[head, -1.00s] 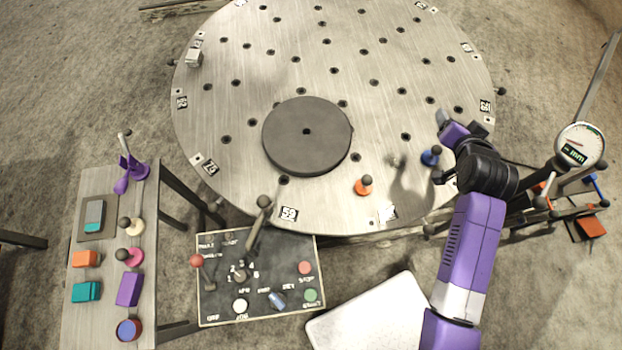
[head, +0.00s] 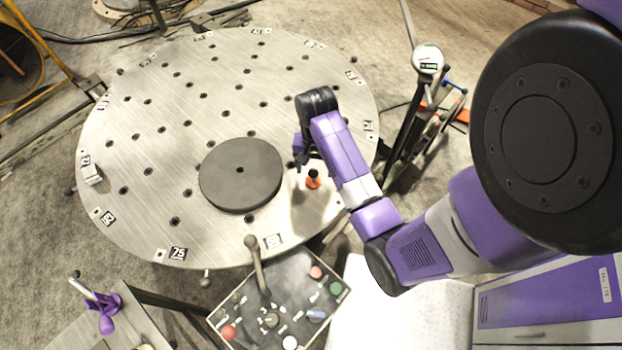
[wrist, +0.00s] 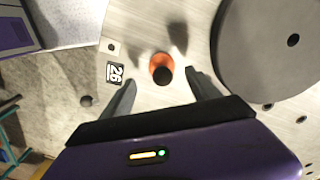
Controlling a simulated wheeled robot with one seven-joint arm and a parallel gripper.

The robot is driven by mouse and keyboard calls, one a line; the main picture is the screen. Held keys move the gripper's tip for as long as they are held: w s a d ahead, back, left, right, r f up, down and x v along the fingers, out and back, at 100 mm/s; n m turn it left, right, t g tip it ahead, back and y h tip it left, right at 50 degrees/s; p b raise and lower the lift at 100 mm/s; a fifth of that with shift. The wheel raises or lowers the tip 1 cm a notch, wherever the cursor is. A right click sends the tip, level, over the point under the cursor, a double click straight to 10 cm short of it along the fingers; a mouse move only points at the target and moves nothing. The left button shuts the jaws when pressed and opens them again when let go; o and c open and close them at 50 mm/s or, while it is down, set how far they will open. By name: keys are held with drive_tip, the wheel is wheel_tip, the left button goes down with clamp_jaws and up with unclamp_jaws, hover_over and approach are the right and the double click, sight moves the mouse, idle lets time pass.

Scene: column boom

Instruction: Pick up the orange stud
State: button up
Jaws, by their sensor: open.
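The orange stud (head: 313,181) has an orange base and a black knob. It stands on the round metal table (head: 150,110), right of the dark disc. In the wrist view the stud (wrist: 161,66) shows from above, just beyond and between my two open fingertips. My gripper (wrist: 160,88) is open and empty, with its jaws apart from the stud. In the head view my gripper (head: 306,160) is just above and left of the stud, and my wrist partly hides its fingers. The blue stud is not visible now.
The dark disc (head: 240,174) lies close to the stud's left. A control panel (head: 280,305) with a lever (head: 256,262) stands at the table's front edge. A dial gauge (head: 428,60) on a post stands to the right. Small holes dot the table.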

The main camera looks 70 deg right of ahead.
sight(313, 179)
drive_tip(key=shift+w+a+f+p, duration=0.15)
drive_tip(key=shift+f+p, duration=0.25)
drive_tip(key=shift+f, duration=2.2)
drive_tip(key=c, duration=1.5)
drive_tip(key=shift+r, duration=0.1)
